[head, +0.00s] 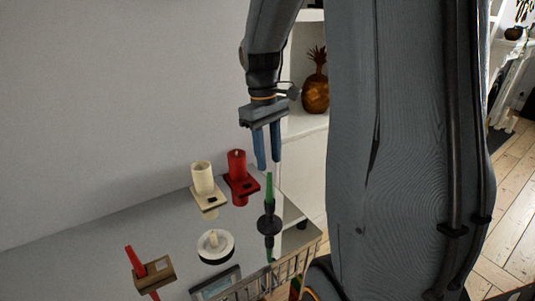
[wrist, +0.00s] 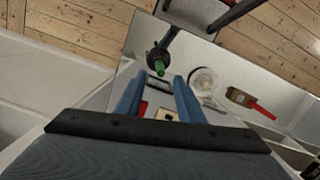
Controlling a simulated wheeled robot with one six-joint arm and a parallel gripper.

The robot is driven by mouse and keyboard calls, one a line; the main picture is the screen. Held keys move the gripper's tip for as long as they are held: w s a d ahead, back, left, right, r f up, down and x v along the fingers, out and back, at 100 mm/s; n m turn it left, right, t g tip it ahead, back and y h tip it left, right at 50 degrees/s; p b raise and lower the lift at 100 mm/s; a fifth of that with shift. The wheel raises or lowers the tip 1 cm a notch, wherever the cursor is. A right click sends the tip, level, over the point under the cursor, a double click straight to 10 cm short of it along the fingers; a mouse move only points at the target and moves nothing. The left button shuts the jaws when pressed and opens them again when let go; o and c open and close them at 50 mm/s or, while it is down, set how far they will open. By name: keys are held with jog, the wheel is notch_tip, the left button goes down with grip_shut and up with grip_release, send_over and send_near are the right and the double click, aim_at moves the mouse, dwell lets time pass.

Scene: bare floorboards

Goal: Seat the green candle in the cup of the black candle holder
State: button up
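The green candle (head: 269,187) is slim and stands upright, its lower end in the cup of the black candle holder (head: 269,223). How deep it sits is too small to tell. My gripper (head: 269,165) is open and empty, its two blue fingers pointing down just above the candle's top. In the wrist view, the candle's green tip (wrist: 160,67) shows just beyond the gap between the fingertips (wrist: 158,77), with the black holder (wrist: 154,54) around and behind it. No finger visibly touches the candle.
A white round holder (head: 216,247), a wooden holder with a red stick (head: 156,274) and a dark-framed flat object (head: 215,284) lie nearer. A wire basket (head: 290,270) is at the front right.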

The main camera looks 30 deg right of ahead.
jog(key=shift+a+r, duration=0.15)
jog(key=shift+r, duration=0.45)
jog(key=s+a+f+m+t, duration=0.1)
jog(key=s+a+f, duration=0.2)
jog(key=a, duration=0.3)
jog(key=s+a+f+m+t, duration=0.2)
jog(key=s+a+f, duration=0.2)
jog(key=s+a, duration=0.1)
jog(key=shift+s+a+f, duration=0.2)
jog(key=shift+a+f, duration=0.1)
jog(key=shift+a, duration=0.5)
jog(key=shift+f+b, duration=0.3)
jog(key=shift+b, duration=0.1)
